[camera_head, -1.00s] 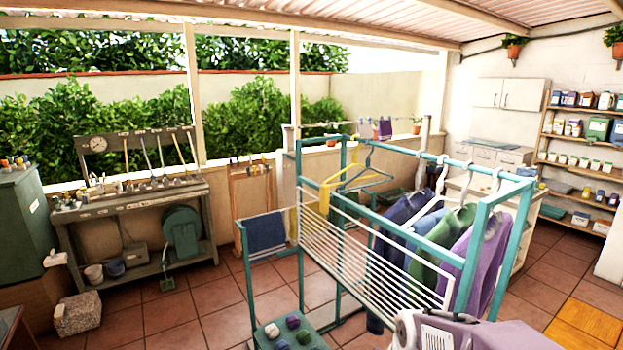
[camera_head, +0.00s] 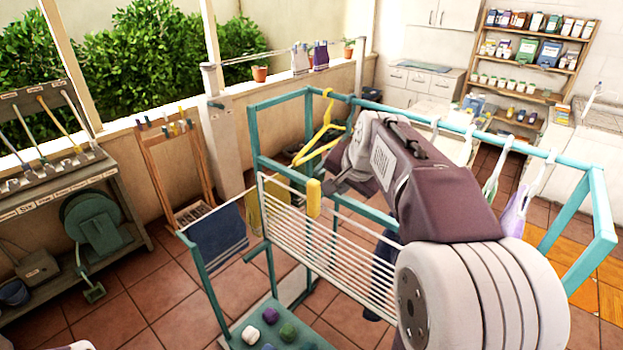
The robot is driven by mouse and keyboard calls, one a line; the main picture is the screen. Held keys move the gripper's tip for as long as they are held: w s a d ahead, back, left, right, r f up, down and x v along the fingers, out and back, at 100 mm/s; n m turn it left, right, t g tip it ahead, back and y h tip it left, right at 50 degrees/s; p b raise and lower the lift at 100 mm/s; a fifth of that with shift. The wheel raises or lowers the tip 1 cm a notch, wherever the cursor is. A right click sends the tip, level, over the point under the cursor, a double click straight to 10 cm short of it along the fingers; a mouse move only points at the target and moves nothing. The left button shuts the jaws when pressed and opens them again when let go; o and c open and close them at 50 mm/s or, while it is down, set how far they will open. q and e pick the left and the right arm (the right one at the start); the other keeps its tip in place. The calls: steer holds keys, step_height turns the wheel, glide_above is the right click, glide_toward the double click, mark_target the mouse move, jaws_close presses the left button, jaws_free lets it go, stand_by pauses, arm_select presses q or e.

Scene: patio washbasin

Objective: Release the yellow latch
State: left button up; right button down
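The yellow latch (camera_head: 314,198) is a small upright yellow block at the top edge of a white-barred drying panel (camera_head: 350,250). The panel is fixed to a teal drying frame (camera_head: 600,205). My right arm comes in from the lower right, and its gripper (camera_head: 333,187) is close to the right side of the latch. I cannot tell whether it touches the latch, and the fingers are too small and dark to show whether they are open. My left gripper is not in view.
A yellow hanger (camera_head: 325,132) hangs on the frame just above the latch. A dark blue towel (camera_head: 218,236) hangs on the left wing, beside a yellow cloth (camera_head: 266,210). A teal tray (camera_head: 238,338) with coloured balls lies below. My arm hides much of the rack's middle.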

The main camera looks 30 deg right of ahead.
steer(key=s, duration=0.1)
steer(key=p, duration=0.2)
glide_toward(322, 197)
steer(key=s+x, duration=0.1)
steer(key=x, duration=0.3)
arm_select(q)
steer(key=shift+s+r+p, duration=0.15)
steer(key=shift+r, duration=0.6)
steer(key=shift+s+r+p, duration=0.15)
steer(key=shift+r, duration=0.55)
arm_select(e)
steer(key=shift+w+f, duration=0.25)
steer(key=shift+w, duration=0.4)
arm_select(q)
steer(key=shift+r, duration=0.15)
